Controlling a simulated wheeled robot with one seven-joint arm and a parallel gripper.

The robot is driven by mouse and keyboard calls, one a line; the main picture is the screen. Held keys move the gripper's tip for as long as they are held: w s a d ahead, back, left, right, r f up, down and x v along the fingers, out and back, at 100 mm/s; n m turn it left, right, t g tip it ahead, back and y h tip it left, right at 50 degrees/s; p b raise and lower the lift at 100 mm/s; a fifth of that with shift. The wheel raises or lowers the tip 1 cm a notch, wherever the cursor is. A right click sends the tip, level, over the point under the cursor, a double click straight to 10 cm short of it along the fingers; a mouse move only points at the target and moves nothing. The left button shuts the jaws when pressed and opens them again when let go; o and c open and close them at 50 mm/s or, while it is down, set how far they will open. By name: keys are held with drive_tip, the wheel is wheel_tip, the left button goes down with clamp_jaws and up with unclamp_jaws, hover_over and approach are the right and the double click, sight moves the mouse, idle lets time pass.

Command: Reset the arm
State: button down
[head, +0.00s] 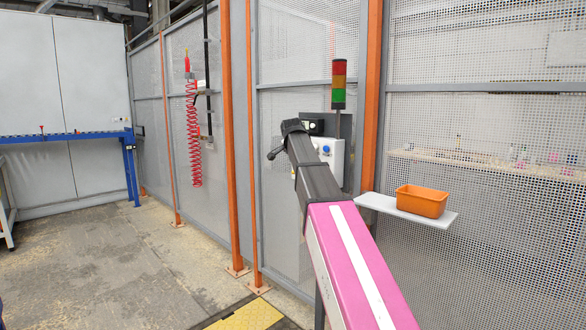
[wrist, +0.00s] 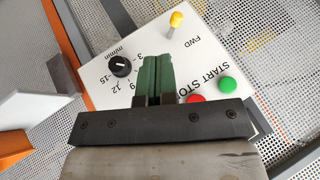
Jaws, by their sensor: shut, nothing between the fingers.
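My gripper (wrist: 158,62) shows in the wrist view with its two green fingers together and nothing between them. The fingers are in front of a white control panel (wrist: 187,62) and hide part of its middle. The panel has a black speed dial (wrist: 120,66), a yellow-tipped switch (wrist: 175,20), a green start button (wrist: 228,84) and a partly hidden red stop button (wrist: 195,98). I cannot tell the gap between fingertips and panel. In the head view, my arm reaches up toward a pale control box (head: 331,152), and I cannot make out the fingers there.
An orange bin (head: 422,201) stands on a white shelf (head: 376,203) right of my arm. A stack light (head: 339,84) rises above the control box. Mesh fencing (head: 290,50) with orange posts (head: 229,130) closes the back. Open floor (head: 110,260) lies at left, by a blue-framed table (head: 65,138).

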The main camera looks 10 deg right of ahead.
drive_tip(key=shift+s+a+r, duration=0.1)
drive_tip(key=shift+s+r, duration=0.15)
drive_tip(key=shift+r, duration=0.15)
drive_tip(key=s+f+n+g, duration=0.15)
drive_tip(key=s+f, duration=0.35)
drive_tip(key=f, duration=0.6)
drive_tip(key=s+f+n+g, duration=0.1)
drive_tip(key=s+f+n, duration=0.25)
drive_tip(key=f, duration=0.75)
drive_tip(key=s+f+n+g, duration=0.1)
drive_tip(key=s+f+g, duration=0.1)
drive_tip(key=s+f, duration=0.6)
drive_tip(key=s+f+n+g+y, duration=0.1)
drive_tip(key=s+f+n+g, duration=0.2)
drive_tip(key=s+f, duration=1.6)
wheel_tip(320, 180, down, 3)
drive_tip(key=n, duration=0.2)
drive_tip(key=shift+n+y, duration=0.3)
drive_tip(key=shift+y, duration=0.1)
drive_tip(key=shift+f, duration=0.1)
